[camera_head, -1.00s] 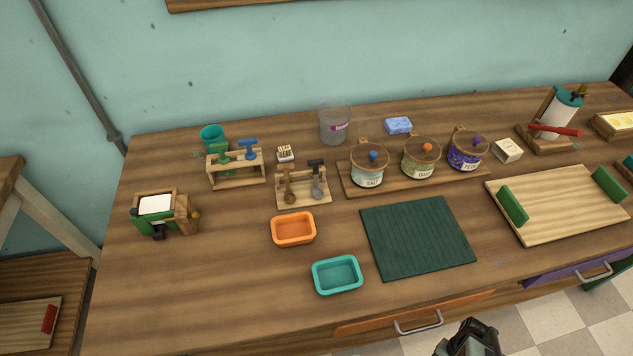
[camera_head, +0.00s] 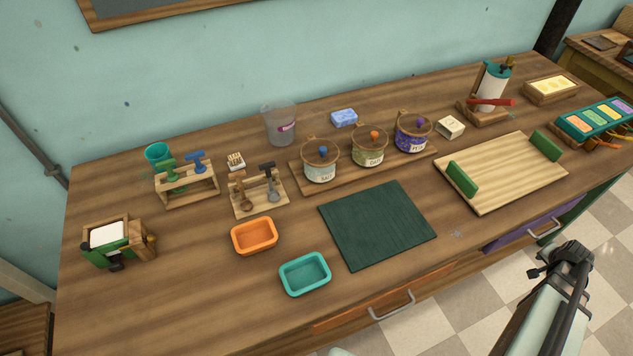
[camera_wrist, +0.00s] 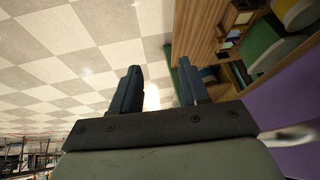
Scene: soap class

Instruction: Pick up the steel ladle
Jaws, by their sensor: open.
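The steel ladle (camera_head: 273,195), grey with a dark top, is held at the right side of a small wooden rack (camera_head: 258,212) left of the table's middle. A brown ladle-like tool (camera_head: 243,204) is beside it in the same rack. My gripper (camera_head: 556,260) is past the table's front edge at the right, far from the rack. In the wrist view, my gripper's two fingers (camera_wrist: 160,92) are apart with nothing between them, over the checkered floor. The ladle is not in the wrist view.
An orange dish (camera_head: 255,237) and a teal dish (camera_head: 305,274) lie in front of the rack. Lidded jars (camera_head: 320,163) stand to its right, and a rack of blue and green tools (camera_head: 187,184) to its left. A dark green mat (camera_head: 377,225) lies flat and empty.

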